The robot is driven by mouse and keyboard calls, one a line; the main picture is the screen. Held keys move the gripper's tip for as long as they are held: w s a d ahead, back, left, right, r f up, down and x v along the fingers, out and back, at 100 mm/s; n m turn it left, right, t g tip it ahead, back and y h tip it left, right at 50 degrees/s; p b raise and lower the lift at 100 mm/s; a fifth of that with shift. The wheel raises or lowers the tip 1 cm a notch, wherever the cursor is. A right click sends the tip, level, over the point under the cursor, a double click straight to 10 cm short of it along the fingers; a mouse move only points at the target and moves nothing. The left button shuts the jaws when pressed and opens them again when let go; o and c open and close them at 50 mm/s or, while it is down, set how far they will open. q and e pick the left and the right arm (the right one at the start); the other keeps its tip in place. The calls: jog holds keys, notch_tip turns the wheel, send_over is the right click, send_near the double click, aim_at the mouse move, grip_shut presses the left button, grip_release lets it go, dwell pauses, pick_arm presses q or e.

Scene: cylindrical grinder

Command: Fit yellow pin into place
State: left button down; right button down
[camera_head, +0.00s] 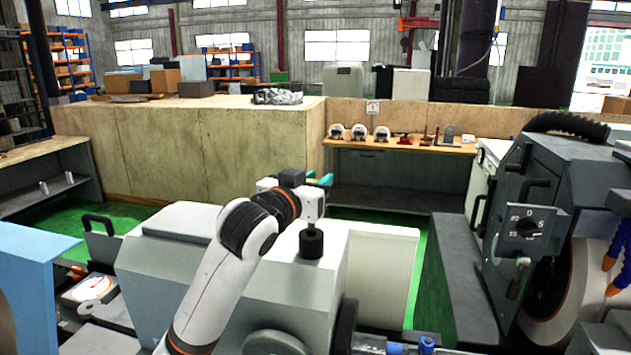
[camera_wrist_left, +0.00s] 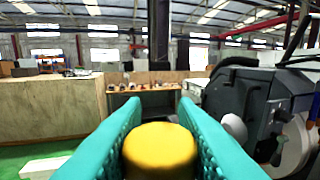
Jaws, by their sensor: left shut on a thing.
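The yellow pin (camera_wrist_left: 159,150) shows in the left wrist view as a rounded yellow end between two teal finger pads. My left gripper (camera_wrist_left: 157,108) is shut on it. In the head view, my left arm reaches up from the bottom centre, and only a bit of the teal fingers of my left gripper (camera_head: 322,180) shows beyond the wrist. The pin is hidden behind my wrist in that view. The gripper is raised above the level of the grey-white machine housing (camera_head: 190,245). I cannot tell where the pin's seat is. My right gripper is not in view.
The grinder's dark head with a dial (camera_head: 526,226) and wheel stands at the right. A black knob (camera_head: 311,243) stands on the housing. A blue panel (camera_head: 30,262) is at the left. A wooden bench (camera_head: 400,147) with small parts is behind, across green floor.

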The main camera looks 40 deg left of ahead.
pick_arm(q)
jog(key=shift+f+b, duration=1.85)
jog(key=shift+f, duration=0.75)
jog(key=c, duration=1.1)
grip_release()
jog(key=shift+r, duration=0.1)
jog(key=shift+o, duration=0.2)
jog(key=b+v, duration=0.2)
jog(key=v, duration=0.2)
jog(key=shift+s+f, duration=0.15)
jog(key=shift+f, duration=0.05)
jog(key=b+v, duration=0.2)
jog(key=b, duration=0.5)
jog(key=shift+s+d+f, duration=0.1)
jog(key=shift+s+f, duration=0.05)
jog(key=shift+s, duration=0.2)
jog(key=b+v, duration=0.5)
jog(key=shift+r, duration=0.25)
